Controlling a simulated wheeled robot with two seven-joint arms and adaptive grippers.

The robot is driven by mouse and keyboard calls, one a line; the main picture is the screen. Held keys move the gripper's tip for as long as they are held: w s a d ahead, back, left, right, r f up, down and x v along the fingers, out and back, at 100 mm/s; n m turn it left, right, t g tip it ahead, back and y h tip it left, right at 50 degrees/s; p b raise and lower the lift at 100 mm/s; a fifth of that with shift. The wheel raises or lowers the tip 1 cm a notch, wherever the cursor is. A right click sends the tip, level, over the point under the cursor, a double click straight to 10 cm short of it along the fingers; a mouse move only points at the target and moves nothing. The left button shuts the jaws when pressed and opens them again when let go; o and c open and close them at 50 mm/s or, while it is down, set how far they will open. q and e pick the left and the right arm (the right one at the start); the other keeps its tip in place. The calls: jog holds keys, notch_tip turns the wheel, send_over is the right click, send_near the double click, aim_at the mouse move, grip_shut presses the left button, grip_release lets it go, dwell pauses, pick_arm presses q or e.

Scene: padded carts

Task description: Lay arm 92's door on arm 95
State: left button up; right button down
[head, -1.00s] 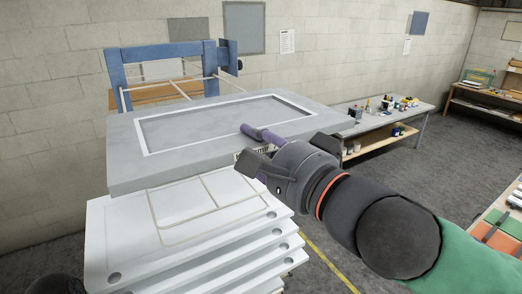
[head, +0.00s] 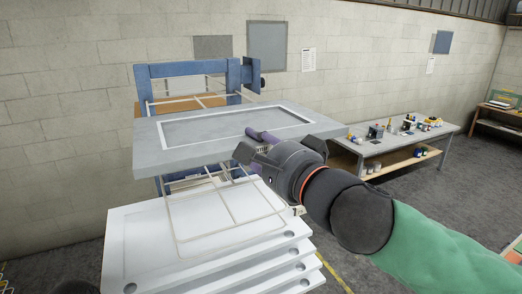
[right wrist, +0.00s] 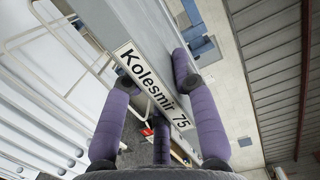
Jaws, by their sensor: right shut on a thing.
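My right gripper (head: 257,146) is shut on the near right edge of a grey door (head: 235,127) with a white-outlined recessed panel. The door is held roughly level above the stack of white doors, with a clear gap below it. In the right wrist view the purple padded fingers (right wrist: 155,76) lie on either side of the door's edge (right wrist: 147,38), by a label (right wrist: 153,85) reading "Kolesmir 75". Thin wire arms (head: 228,205) show below the door, over the top white door (head: 140,250). I cannot read the numbers 92 or 95.
A blue frame (head: 190,69) with more wire arms stands behind the door, near the block wall. A grey workbench (head: 400,143) with small bottles and tins stands at the right. Dark floor (head: 440,190) is open in front of the bench.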

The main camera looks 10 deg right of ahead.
jog(key=shift+w+d+x, duration=0.1)
jog(key=shift+d+x, duration=0.1)
jog(key=shift+x, duration=1.15)
jog(key=shift+w+d+x, duration=0.1)
jog(key=shift+d+x, duration=0.1)
jog(key=shift+x, duration=1.15)
jog(key=shift+w+d+x, duration=0.1)
jog(key=shift+d+x, duration=0.15)
jog(key=shift+x, duration=1.1)
jog(key=shift+f+b, duration=0.45)
jog(key=shift+b, duration=0.1)
jog(key=shift+f, duration=0.3)
jog(key=c, duration=0.9)
grip_release()
jog(key=p, duration=0.1)
send_near(239, 127)
jog(key=shift+w+a+f, duration=0.15)
jog(key=shift+a+f, duration=0.3)
jog(key=shift+f, duration=0.15)
jog(key=shift+w+a+f, duration=0.1)
jog(key=shift+a+f, duration=0.3)
jog(key=shift+f, duration=0.25)
